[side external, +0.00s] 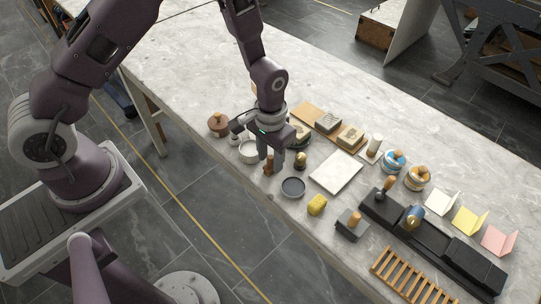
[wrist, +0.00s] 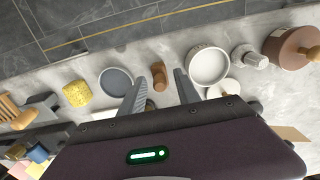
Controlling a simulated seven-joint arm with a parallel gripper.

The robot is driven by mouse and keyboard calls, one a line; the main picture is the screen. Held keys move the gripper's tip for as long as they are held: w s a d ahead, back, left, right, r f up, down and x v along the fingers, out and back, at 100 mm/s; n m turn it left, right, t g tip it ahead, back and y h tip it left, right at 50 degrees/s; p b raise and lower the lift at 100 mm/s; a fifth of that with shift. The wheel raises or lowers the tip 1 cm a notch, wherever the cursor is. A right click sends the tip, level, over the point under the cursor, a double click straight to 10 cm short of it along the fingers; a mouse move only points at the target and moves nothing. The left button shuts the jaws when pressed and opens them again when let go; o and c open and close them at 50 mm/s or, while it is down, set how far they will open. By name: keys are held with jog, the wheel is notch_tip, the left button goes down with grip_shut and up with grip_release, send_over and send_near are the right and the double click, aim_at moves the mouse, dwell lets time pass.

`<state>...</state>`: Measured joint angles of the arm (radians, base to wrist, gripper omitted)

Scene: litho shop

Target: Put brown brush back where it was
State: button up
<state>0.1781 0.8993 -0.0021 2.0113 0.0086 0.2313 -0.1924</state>
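A small brown upright piece, which looks like the brown brush (side external: 268,167), stands on the grey stone table near its front edge. In the wrist view the brush (wrist: 158,76) shows a lighter tan end and lies between the two fingertips, with a gap on each side. My gripper (side external: 271,160) is low over the table, pointing down, open around the brush; its fingers also show in the wrist view (wrist: 160,82). The fingers partly hide the brush in the side view. I cannot tell whether it touches the table.
A grey dish (side external: 293,187) and a white bowl (side external: 249,151) stand close on either side. A yellow sponge (side external: 317,204), a wooden-handled grey block (side external: 351,224) and a white slab (side external: 336,172) are to the right. A brown lidded pot (side external: 218,124) is left. The table's far left is clear.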

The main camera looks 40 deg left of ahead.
notch_tip(320, 180, up, 12)
notch_tip(320, 180, up, 14)
jog(key=t, duration=0.2)
send_over(271, 157)
jog(key=s+a, duration=0.4)
jog(key=s, duration=0.2)
jog(key=s+a+r+t, duration=0.1)
jog(key=s+r, duration=0.2)
jog(key=s, duration=0.4)
jog(key=s+a+r+t, duration=0.1)
jog(key=s+r+t, duration=0.1)
jog(key=s, duration=0.5)
jog(key=shift+s+a+r+t, duration=0.15)
jog(key=shift+a+r+t, duration=0.15)
jog(key=shift+r, duration=0.1)
